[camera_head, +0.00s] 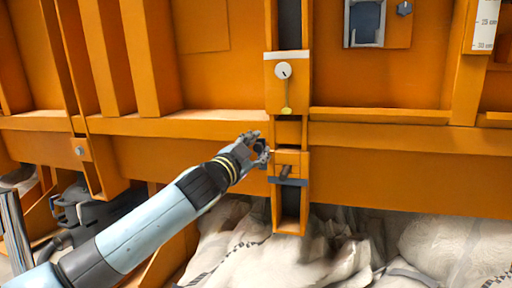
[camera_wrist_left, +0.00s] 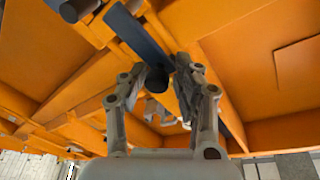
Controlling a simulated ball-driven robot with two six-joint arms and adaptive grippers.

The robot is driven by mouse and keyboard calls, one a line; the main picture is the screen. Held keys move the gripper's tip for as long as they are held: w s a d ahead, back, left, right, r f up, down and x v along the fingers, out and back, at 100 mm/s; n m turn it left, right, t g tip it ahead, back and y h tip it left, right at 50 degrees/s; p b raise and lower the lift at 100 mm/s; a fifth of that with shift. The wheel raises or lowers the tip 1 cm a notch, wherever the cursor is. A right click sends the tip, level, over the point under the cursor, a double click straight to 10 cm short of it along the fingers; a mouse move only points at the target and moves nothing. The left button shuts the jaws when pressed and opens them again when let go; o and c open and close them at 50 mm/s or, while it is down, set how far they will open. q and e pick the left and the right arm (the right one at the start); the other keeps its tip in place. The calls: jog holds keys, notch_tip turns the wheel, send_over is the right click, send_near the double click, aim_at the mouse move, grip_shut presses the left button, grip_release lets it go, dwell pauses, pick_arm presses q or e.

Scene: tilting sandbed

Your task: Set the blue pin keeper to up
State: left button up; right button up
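The blue pin keeper looks to be the dark blue-grey flat bar (camera_head: 288,181) lying crosswise on the orange upright post, just below a short dark pin (camera_head: 285,171). In the left wrist view the bar (camera_wrist_left: 138,32) runs diagonally past the fingertips, and the round dark pin end (camera_wrist_left: 157,80) shows between the fingers. My left gripper (camera_head: 264,152) is just left of the pin and slightly above the bar; its fingers (camera_wrist_left: 162,73) are apart in the wrist view. I cannot tell whether a finger touches the bar. My right gripper is out of view.
Pale sacks (camera_head: 285,250) lie below. A white scale plate (camera_head: 484,26) is at upper right.

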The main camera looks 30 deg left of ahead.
pick_arm(q)
jog(key=o, duration=0.3)
jog(key=shift+f, duration=0.5)
jog(key=shift+w+a+r, duration=0.1)
jog(key=v, duration=1.2)
jog(key=shift+r, duration=0.1)
jog(key=shift+c, duration=0.3)
